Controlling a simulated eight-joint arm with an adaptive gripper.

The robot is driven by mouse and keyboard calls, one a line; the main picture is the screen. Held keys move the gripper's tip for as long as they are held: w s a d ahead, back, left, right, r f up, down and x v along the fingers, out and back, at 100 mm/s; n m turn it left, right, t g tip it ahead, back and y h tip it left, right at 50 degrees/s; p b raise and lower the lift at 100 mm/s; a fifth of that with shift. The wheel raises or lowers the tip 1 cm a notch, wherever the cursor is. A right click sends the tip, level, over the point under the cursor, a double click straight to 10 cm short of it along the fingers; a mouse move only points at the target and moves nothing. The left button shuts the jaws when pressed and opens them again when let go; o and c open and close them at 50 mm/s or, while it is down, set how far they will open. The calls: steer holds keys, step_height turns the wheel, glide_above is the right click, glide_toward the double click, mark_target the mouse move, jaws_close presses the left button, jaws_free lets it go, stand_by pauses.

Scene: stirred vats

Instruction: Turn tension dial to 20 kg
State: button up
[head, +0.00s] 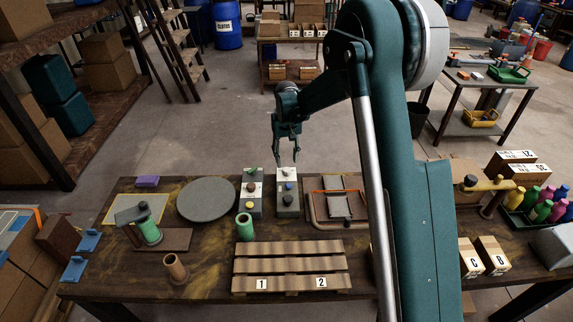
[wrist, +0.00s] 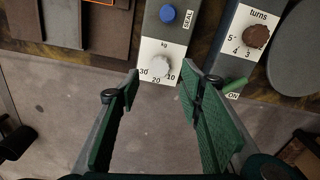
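The tension dial is a white knob (wrist: 160,66) on a white plate marked kg, with 10, 20 and 30 around it. It sits on a grey control box (head: 288,200), the right one of two in the head view. I cannot make out which mark the knob points to. My gripper (head: 287,163) is open and empty, pointing down near the far end of that box. In the wrist view its green fingertips (wrist: 160,82) appear on either side of the dial, apart from it. The height gap is hard to tell.
A blue SEAL button (wrist: 168,14) is on the same box. The neighbouring box has a brown turns knob (wrist: 256,36) and a green ON lever (wrist: 233,85) close to a finger. An orange-framed device (head: 338,200) and a grey disc (head: 206,199) flank the boxes.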

mark_target(288, 170)
step_height(288, 170, up, 7)
steer(key=shift+f, duration=0.2)
stand_by(0.3)
steer(key=shift+r, duration=0.1)
steer(key=s+d+r+t, duration=0.1)
steer(key=s+d+r, duration=0.3)
steer(key=s+r, duration=0.3)
steer(key=s+d+r+m+t, duration=0.1)
steer(key=s+d+r, duration=0.3)
steer(key=s+r, duration=0.3)
steer(key=s+d+r+t, duration=0.1)
steer(key=s+d+r, duration=0.35)
steer(key=s, duration=0.45)
steer(key=s+d+f+t, duration=0.1)
steer(key=s+d+t, duration=0.1)
steer(key=s, duration=1)
steer(key=s+d+f+m+t, duration=0.1)
steer(key=s+d, duration=0.3)
steer(key=s, duration=0.9)
steer(key=shift+s+d+f+t, duration=0.2)
steer(key=shift+s+d+t, duration=0.05)
steer(key=shift+t, duration=0.35)
